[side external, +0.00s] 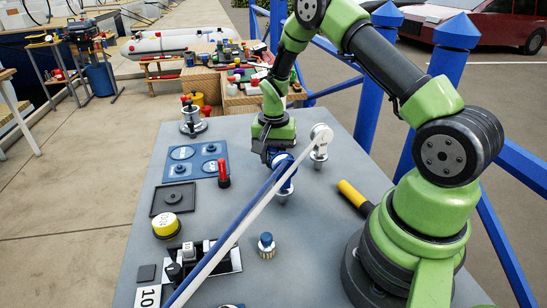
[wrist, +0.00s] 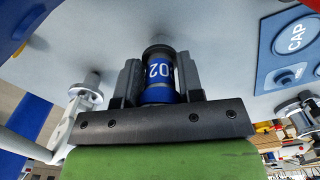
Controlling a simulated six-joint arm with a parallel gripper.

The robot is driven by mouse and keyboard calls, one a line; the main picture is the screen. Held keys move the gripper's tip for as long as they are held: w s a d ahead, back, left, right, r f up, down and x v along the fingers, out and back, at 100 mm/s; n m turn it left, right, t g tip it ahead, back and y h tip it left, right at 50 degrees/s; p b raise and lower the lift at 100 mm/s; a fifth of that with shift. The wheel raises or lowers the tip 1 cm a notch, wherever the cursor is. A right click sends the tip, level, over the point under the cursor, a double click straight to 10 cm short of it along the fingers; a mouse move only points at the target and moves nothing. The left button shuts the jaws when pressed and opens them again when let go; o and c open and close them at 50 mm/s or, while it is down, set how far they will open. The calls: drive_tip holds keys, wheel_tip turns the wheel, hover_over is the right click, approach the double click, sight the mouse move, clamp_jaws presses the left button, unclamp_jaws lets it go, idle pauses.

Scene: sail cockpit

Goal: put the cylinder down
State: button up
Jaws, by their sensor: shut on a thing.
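My gripper (side external: 270,152) points down over the middle of the grey table. In the wrist view its dark fingers (wrist: 160,82) are closed on both sides of the cylinder (wrist: 158,72), which has a blue band marked 02. The cylinder's blue body (side external: 288,163) also shows in the side view, upright and partly hidden by a slanting pole and the gripper. Its lower end is close to the tabletop; I cannot tell whether it touches.
A blue-and-white pole (side external: 237,225) slants across the table from a silver post (side external: 320,150). A blue panel (side external: 205,152), a red-handled piece (side external: 223,175), a yellow-topped cylinder (side external: 166,225), a small blue-topped knob (side external: 266,244) and a yellow handle (side external: 353,195) stand around.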

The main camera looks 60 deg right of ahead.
drive_tip(key=shift+f, duration=0.35)
drive_tip(key=shift+f, duration=0.1)
drive_tip(key=o, duration=1)
drive_tip(key=shift+c, duration=0.2)
